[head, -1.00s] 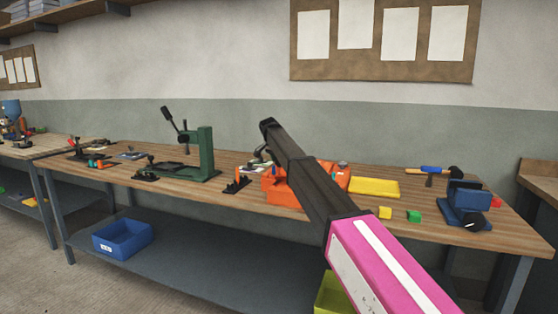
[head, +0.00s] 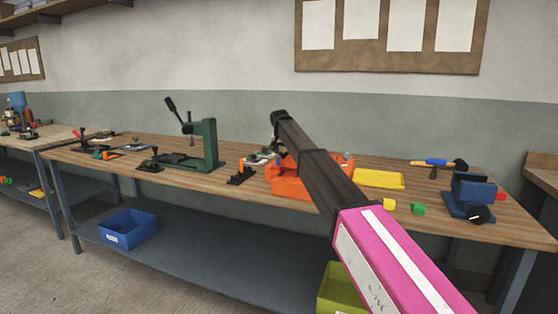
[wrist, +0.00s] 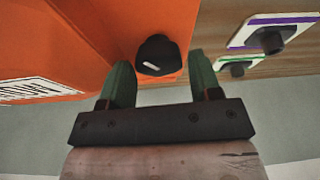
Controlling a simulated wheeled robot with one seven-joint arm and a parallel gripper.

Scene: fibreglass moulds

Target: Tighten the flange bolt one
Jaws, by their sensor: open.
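In the wrist view, a black knob-like part with a white mark (wrist: 157,55) stands out near the lower edge of an orange body (wrist: 100,28). I cannot tell for certain whether it is flange bolt one. My gripper (wrist: 160,76) is open, its two green fingers on either side of and just short of this black part, with no grip on it. In the head view my gripper (head: 276,145) is small and dark, at the arm's far end beside the orange body (head: 290,187). My arm hides part of that body.
White plates with coloured stripes carry dark round parts (wrist: 268,40) at right in the wrist view. On the bench (head: 380,220) are a green press (head: 209,145), a yellow tray (head: 379,179), a blue vise-like tool (head: 469,197) and a hammer (head: 440,163). A blue bin (head: 128,230) sits below.

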